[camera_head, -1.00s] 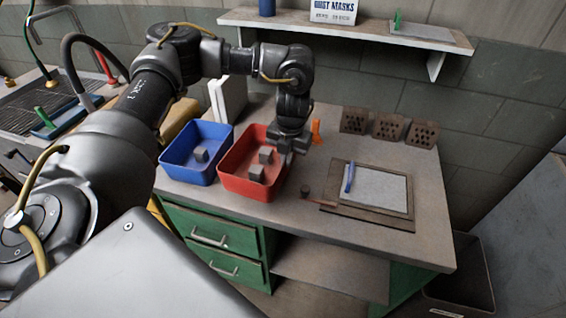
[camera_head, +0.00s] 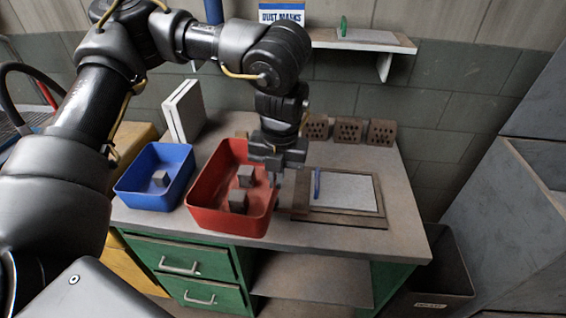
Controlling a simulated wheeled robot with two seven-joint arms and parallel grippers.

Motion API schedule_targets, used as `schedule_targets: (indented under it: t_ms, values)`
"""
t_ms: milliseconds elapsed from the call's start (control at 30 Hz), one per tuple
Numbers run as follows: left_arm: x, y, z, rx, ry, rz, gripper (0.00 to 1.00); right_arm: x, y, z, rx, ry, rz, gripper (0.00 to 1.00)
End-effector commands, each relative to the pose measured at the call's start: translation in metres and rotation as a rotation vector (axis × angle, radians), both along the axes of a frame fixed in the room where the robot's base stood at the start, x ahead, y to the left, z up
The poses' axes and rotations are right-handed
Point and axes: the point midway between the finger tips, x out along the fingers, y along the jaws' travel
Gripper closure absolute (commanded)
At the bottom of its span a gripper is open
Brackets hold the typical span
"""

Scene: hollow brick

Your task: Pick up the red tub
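The red tub (camera_head: 230,222) is in the middle of the head view and looks raised a little off the workbench, roughly level. Several small grey blocks lie in it, two of them plain to see: one (camera_head: 246,176) farther back and one (camera_head: 238,201) nearer. My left gripper (camera_head: 274,178) comes down from above at the tub's right wall and appears shut on its rim. The fingertips are small and partly dark against the tub. My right gripper does not show.
A blue tub (camera_head: 138,203) with a grey block stands just left of the red tub. A board with paper and a blue pen (camera_head: 317,183) lies to the right. Hollow bricks (camera_head: 348,130) line the back. A shelf (camera_head: 350,44) hangs above. The bench's front right (camera_head: 340,238) is clear.

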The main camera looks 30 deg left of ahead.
Motion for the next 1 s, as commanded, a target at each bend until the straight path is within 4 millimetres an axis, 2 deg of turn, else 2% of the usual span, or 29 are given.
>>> schedule_targets:
  t_ms: [233,367,567,1000]
  values:
    - [0.0003,0.0000,0.0007,0.001,-0.002,0.019,1.00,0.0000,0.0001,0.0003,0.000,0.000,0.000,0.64]
    - [-0.0001,0.0000,0.0005,0.002,-0.006,0.131,1.00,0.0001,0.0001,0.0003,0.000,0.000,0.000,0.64]
    - [-0.0021,-0.0026,0.0005,0.002,-0.015,0.528,1.00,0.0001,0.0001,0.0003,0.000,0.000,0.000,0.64]
    - [0.0000,-0.0076,0.0061,0.021,-0.019,1.662,1.00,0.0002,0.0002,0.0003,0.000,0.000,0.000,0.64]
